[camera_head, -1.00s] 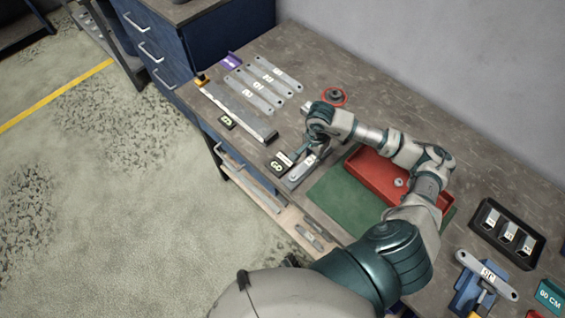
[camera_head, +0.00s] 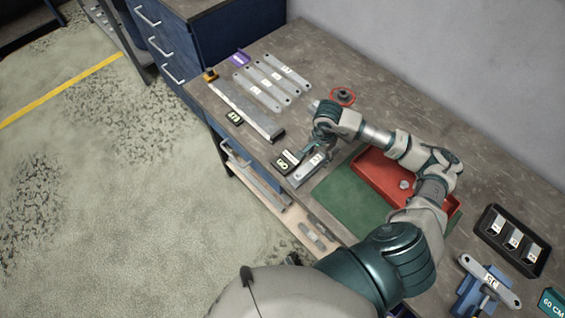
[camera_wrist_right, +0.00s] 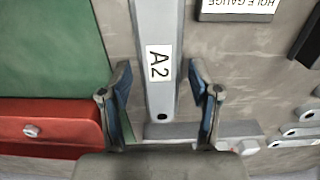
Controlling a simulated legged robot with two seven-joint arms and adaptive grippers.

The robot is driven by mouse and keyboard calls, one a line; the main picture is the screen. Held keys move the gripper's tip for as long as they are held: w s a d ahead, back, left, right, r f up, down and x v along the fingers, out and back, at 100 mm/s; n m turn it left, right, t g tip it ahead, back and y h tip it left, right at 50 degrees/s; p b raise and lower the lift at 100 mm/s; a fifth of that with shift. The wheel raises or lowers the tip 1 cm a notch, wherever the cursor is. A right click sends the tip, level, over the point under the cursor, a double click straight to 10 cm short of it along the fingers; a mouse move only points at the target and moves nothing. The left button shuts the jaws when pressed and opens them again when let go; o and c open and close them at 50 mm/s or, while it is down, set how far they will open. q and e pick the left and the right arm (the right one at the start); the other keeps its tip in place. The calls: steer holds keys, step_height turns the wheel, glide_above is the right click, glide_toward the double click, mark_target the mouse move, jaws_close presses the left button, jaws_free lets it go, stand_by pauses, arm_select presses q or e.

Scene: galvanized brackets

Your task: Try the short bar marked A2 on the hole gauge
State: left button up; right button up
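The short bar marked A2 (camera_wrist_right: 160,90) is a flat grey bar with a white label and a hole near its close end. In the head view it lies (camera_head: 303,171) beside the green mat, near the bench's front edge. My right gripper (camera_wrist_right: 163,80) has its fingers apart, one on each side of the bar, with a gap showing at both sides. It also shows in the head view (camera_head: 318,152), partly hiding the bar's far end. A HOLE GAUGE sign (camera_wrist_right: 240,8) shows beside the bar in the wrist view; the gauge itself is not clearly identifiable. My left gripper is out of view.
A green mat (camera_head: 345,199) and a red tray (camera_head: 371,178) with a nut lie right of the bar. Several labelled bars (camera_head: 270,80) and a long grey bar (camera_head: 245,110) lie left. A black tray (camera_head: 494,225) and a blue stand (camera_head: 470,296) are at right.

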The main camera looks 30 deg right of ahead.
step_height(320, 180, up, 12)
stand_by(0.6)
steer(key=shift+f, duration=0.1)
